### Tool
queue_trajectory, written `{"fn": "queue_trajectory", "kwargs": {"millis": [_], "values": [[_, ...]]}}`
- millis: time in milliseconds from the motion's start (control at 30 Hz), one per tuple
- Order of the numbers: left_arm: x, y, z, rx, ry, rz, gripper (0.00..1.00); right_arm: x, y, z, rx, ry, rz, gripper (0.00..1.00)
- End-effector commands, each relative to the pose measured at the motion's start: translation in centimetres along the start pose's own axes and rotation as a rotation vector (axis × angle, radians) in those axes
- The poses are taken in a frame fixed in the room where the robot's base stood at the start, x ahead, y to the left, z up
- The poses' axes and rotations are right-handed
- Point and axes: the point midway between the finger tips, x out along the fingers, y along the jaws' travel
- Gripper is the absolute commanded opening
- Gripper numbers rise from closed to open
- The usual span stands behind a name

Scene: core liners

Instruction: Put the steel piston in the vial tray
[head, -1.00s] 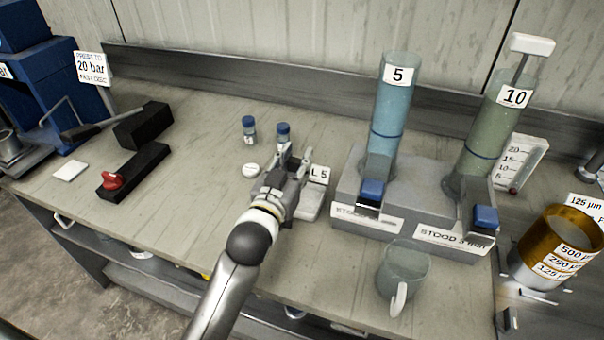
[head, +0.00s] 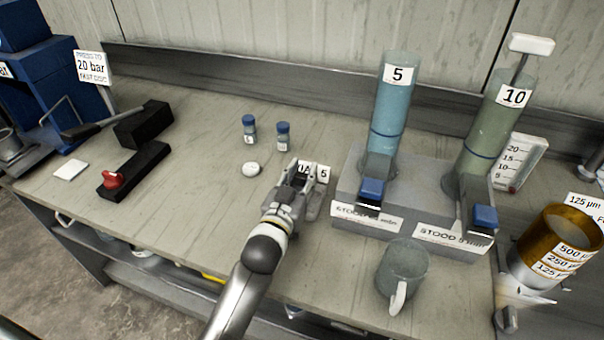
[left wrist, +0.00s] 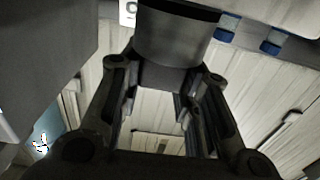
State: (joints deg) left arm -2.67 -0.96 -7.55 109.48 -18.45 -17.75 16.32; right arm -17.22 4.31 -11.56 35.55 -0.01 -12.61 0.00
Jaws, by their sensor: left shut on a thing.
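My left gripper (head: 297,176) is over the bench, shut on a dark grey metal cylinder, the steel piston (left wrist: 176,38), which shows between the fingers in the left wrist view. In the head view the fingers mostly hide it. A small pale grey block (head: 314,206) with a white label ending in 5 lies beside and partly under the gripper. It may be the vial tray, but the arm hides much of it. Whether the piston touches it I cannot tell. Grey parts at the lower right edge (head: 507,318) look like my right gripper, blurred.
Two blue-capped vials (head: 249,128) (head: 283,136) and a white disc (head: 251,169) are behind the gripper. A grey stand (head: 350,188) with two tall cylinders is to the right, with a mug (head: 403,272) in front. The bench to the left is clear up to a black block (head: 134,170).

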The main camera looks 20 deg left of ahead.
Motion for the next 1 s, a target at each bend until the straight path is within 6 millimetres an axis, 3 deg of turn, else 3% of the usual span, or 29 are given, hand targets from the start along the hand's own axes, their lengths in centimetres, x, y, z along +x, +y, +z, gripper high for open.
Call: {"fn": "queue_trajectory", "kwargs": {"millis": [333,367,500,800,1000], "values": [[0.0,0.0,0.9,0.000,-0.004,0.000,0.00,0.4,0.5,0.1,-0.001,-0.001,0.006,0.40],[-0.1,0.0,1.2,0.000,-0.010,0.000,0.35,0.4,0.5,0.1,-0.001,-0.001,0.006,0.40],[-0.1,0.0,1.4,0.000,-0.015,0.000,0.52,0.4,0.6,0.1,0.000,-0.001,0.007,0.40],[-0.1,0.1,1.5,-0.001,-0.018,0.000,0.52,0.4,0.6,0.1,0.000,-0.001,0.007,0.40],[-0.6,0.1,0.3,-0.002,-0.018,0.001,0.52,-0.2,0.6,0.1,0.000,-0.001,0.007,0.40]]}}
